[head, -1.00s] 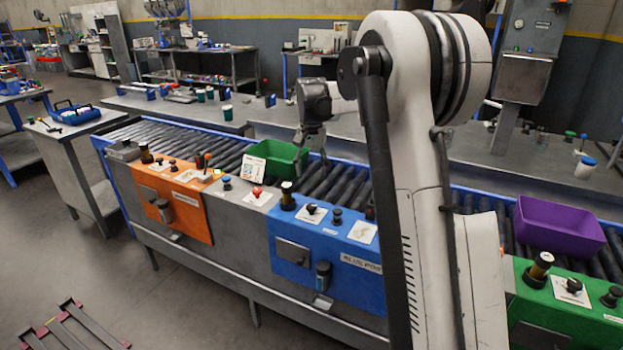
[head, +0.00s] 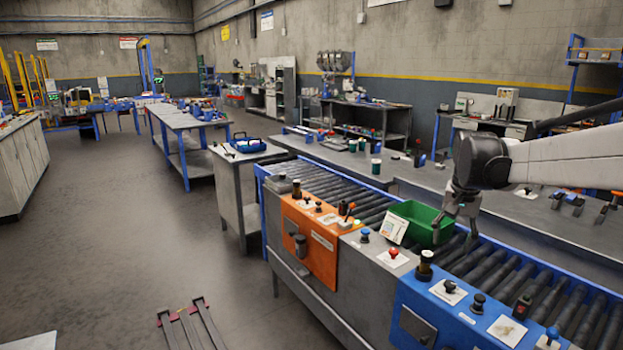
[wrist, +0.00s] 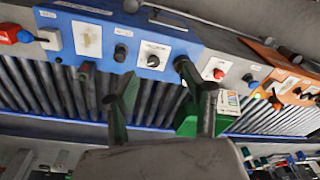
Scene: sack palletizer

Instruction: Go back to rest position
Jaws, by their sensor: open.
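My gripper (head: 457,222) is open and points down over the roller conveyor (head: 500,264), at the right end of a green bin (head: 405,208). In the head view one finger overlaps the bin's end; I cannot tell whether it touches. In the wrist view my two fingers (wrist: 163,105) stand apart, and the green bin (wrist: 186,122) shows beside and partly behind the right-hand finger. A white label card stands at the bin's front. My arm reaches in from the right edge of the head view.
An orange control panel (head: 309,240) and a blue one (head: 455,318) line the conveyor's front, with knobs and posts standing up. A grey bench (head: 470,195) runs behind. A dark low frame (head: 188,328) lies on the floor. The floor at left is largely clear.

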